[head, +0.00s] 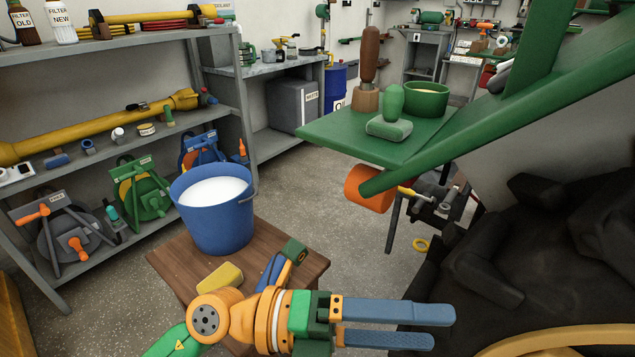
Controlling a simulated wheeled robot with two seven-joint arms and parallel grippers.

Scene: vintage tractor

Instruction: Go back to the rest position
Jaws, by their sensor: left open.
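My left gripper (395,325) is in the lower middle of the head view, pointing right. Its two blue-grey fingers are apart with nothing between them. It is above the floor, to the right of a small wooden table (172,262), and its arm comes in from the bottom left. My right gripper is not in view.
The table bears a blue bucket (222,228) of white liquid and a yellow sponge (219,278). A green tractor platform (330,135) holds a green bowl (426,99) and a brush. A dark tyre (540,250) stands at right. Grey shelves (105,138) line the left. Floor (320,220) between is mostly clear.

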